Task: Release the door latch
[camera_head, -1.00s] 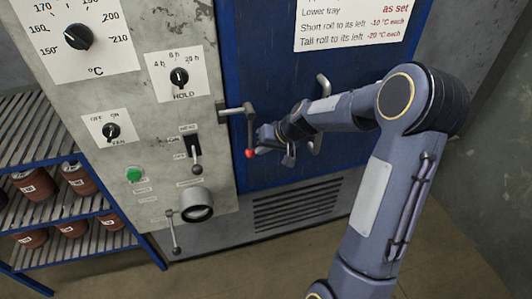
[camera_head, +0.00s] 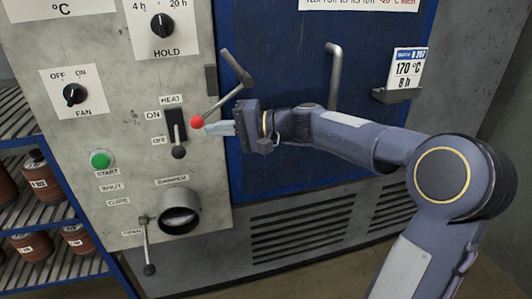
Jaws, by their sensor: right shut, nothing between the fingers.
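The door latch (camera_head: 222,105) is a grey metal lever with a red ball knob (camera_head: 197,122) at its end. It sits at the left edge of the blue oven door (camera_head: 290,170). The lever slants down and left from its pivot, so the knob is over the grey control panel. My right gripper (camera_head: 214,128) is shut and empty. Its fingertips are just right of the red knob, touching it or very close; I cannot tell which. My left gripper is not in view.
The grey control panel (camera_head: 110,130) carries a heat switch (camera_head: 178,140), a green start button (camera_head: 101,159) and a damper lever (camera_head: 147,250). A vertical door handle (camera_head: 334,75) and a card holder (camera_head: 398,95) stick out from the door. A shelf with rolls (camera_head: 50,265) stands at left.

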